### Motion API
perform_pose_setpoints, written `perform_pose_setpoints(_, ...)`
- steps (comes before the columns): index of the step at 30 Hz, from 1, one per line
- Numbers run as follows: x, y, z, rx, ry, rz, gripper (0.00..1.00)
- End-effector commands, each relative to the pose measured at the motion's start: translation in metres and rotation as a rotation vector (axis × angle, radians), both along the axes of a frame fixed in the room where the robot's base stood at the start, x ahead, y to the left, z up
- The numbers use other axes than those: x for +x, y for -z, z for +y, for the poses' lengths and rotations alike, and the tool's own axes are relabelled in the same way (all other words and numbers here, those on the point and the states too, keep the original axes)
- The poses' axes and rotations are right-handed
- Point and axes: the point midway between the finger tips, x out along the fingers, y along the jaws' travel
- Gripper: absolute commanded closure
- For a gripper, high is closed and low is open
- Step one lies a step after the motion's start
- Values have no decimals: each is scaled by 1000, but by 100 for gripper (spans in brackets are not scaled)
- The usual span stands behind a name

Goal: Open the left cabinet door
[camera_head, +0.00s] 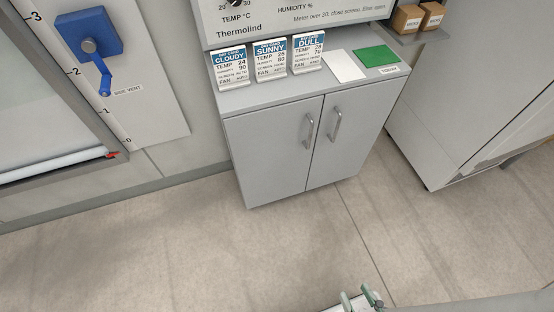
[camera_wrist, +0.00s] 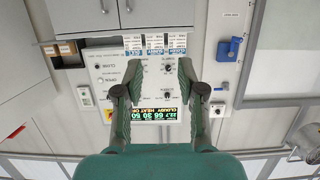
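The grey cabinet has two shut doors. The left cabinet door (camera_head: 268,152) carries a vertical bar handle (camera_head: 308,132) near its right edge. The right door (camera_head: 352,125) has a matching handle (camera_head: 335,125) close beside it. In the wrist view the scene is upside down, and the left door (camera_wrist: 155,13) shows at the top edge, only in part. My green gripper (camera_wrist: 159,75) is open and empty, its two fingers apart. In the head view only its tips (camera_head: 362,299) show at the bottom edge, well apart from the cabinet, over the floor in the picture.
Three setting cards (camera_head: 272,60), a white card (camera_head: 345,65) and a green card (camera_head: 376,56) are on the cabinet top, below a control panel (camera_head: 290,12). A blue side-vent crank (camera_head: 90,45) is on the left wall. A large grey unit (camera_head: 445,110) stands right. The floor (camera_head: 250,255) in front is clear.

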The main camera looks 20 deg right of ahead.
Motion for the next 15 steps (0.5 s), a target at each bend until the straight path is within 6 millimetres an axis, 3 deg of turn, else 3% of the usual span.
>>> perform_pose_setpoints(7, 31, 42, -4, 0, 24, -35, 61)
perform_pose_setpoints(15, 99, 105, -15, -3, 63, -91, 61)
